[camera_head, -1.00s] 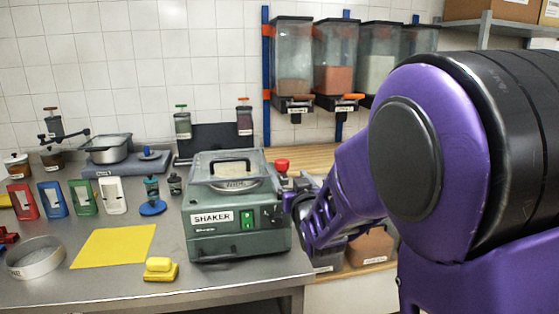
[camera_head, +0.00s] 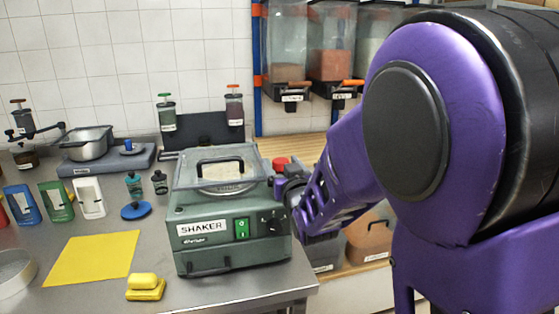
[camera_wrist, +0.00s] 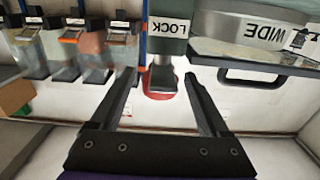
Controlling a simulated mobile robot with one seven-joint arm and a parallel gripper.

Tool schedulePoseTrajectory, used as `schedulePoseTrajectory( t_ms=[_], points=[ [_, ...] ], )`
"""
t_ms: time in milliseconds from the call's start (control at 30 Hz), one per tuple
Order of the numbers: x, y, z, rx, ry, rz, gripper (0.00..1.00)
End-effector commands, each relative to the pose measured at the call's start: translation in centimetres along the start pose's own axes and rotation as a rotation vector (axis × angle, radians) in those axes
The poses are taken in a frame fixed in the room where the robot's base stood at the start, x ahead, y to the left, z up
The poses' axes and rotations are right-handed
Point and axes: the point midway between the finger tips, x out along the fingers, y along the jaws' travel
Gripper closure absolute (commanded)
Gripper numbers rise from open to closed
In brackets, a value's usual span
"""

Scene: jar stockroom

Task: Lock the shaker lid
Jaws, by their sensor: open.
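The green shaker (camera_head: 225,238) stands on the steel bench in the head view, with a clear lid (camera_head: 215,166) down on top. The red knob (camera_head: 280,163) shows at the shaker's right side, just beyond my gripper (camera_head: 285,186). In the wrist view the picture is upside down, and a LOCK label (camera_wrist: 168,27) is on the shaker's side. A grey block (camera_wrist: 162,78) and the red knob (camera_wrist: 158,93), partly hidden by the block, lie between the fingers of my gripper (camera_wrist: 161,76). The fingers are open, with gaps on both sides. Contact cannot be told.
A yellow sheet (camera_head: 92,258) and a yellow sponge (camera_head: 146,287) lie left of the shaker. Dispensers (camera_head: 332,45) hang on the back wall. Bins (camera_head: 368,238) sit low to the right of the bench. A scale with a pan (camera_head: 90,143) is at the back left.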

Motion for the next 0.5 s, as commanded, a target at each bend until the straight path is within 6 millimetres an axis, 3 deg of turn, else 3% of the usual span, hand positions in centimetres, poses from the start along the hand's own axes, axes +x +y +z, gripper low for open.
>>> schedulePoseTrajectory(
  t_ms=[367, 500],
  points=[
    [-0.07, 0.00, 0.00, 0.000, 0.000, 0.000, 0.21],
    [-0.06, 0.00, 0.01, 0.000, 0.000, 0.000, 0.44]
  ],
)
